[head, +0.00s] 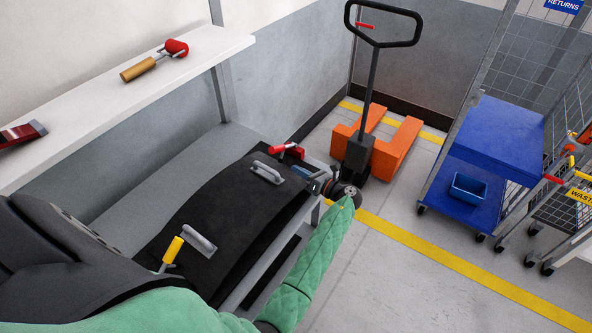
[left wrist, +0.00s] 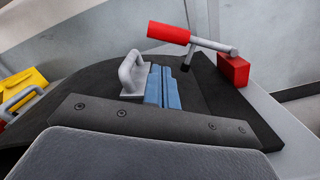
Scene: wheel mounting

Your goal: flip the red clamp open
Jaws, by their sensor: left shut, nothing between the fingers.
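The red clamp (head: 287,151) sits at the far edge of a black sheet on the bench. In the left wrist view its red handle (left wrist: 169,33) lies roughly level, joined by a grey bar to a red block (left wrist: 233,69). A dark-tipped pin hangs from the bar; I cannot tell whether it touches the sheet. My left gripper (head: 314,186) is over the sheet's right edge, to the right of and nearer than the clamp, apart from it. Its blue fingers (left wrist: 166,86) are shut and empty. My right gripper is not in view.
Grey handles (head: 267,172) (head: 200,241) stand on the black sheet (head: 222,212). A yellow clamp (head: 172,250) is at its near end. A white shelf (head: 110,95) holds tools. An orange pallet jack (head: 375,150) and blue cart (head: 495,135) stand beyond, with floor between.

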